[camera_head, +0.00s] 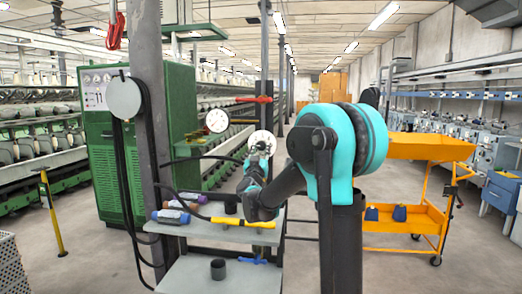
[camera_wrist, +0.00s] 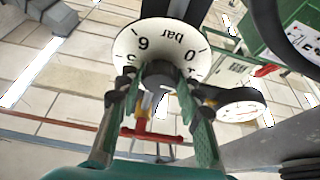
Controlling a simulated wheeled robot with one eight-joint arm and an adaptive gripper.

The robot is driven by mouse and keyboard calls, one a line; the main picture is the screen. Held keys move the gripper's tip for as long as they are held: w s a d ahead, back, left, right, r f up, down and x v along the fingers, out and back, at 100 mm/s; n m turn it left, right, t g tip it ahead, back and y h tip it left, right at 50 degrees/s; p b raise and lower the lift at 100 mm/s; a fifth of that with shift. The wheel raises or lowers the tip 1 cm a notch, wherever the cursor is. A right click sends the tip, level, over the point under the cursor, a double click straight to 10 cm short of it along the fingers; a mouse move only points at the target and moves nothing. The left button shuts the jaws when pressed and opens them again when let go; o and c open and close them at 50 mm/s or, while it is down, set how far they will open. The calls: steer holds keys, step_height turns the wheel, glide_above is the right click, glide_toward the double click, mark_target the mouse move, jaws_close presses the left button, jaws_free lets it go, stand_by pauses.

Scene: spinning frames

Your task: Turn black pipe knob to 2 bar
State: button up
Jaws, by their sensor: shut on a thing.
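A white dial (camera_wrist: 138,27) marked "bar", with 0 and 6 visible, shows large in the wrist view, and its lettering appears upside down. The black pipe knob (camera_wrist: 160,74) sits at the dial's middle. My gripper (camera_wrist: 157,88) has its two green-padded fingers on either side of the knob, shut on it. The fingers hide part of the dial, and I cannot tell which value the knob points to. In the head view the dial (camera_head: 262,135) is beyond my arm, with my gripper (camera_head: 259,149) in front of it; the knob is mostly hidden.
A round gauge (camera_head: 216,121) is left of the dial; a red valve handle (camera_head: 254,99) is above. A grey shelf (camera_head: 222,232) below holds bottles (camera_head: 174,216) and a yellow tool (camera_head: 240,222). A pillar (camera_head: 151,75) is at left, an orange cart (camera_head: 403,222) at right.

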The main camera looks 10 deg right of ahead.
steer(key=m+h, duration=0.1)
steer(key=m, duration=0.1)
steer(key=m+h, duration=0.1)
steer(key=m, duration=0.1)
steer(key=shift+a+m+g, duration=0.15)
steer(key=shift+m+g, duration=0.25)
steer(key=shift+a+m+g+h, duration=0.1)
steer(key=shift+m+g+h, duration=0.5)
steer(key=shift+m, duration=0.85)
steer(key=shift+m+g+h, duration=0.4)
steer(key=shift+m+h, duration=0.3)
steer(key=shift+m, duration=1.05)
steer(key=o, duration=1.2)
steer(key=shift+r, duration=0.1)
steer(key=v, duration=1.2)
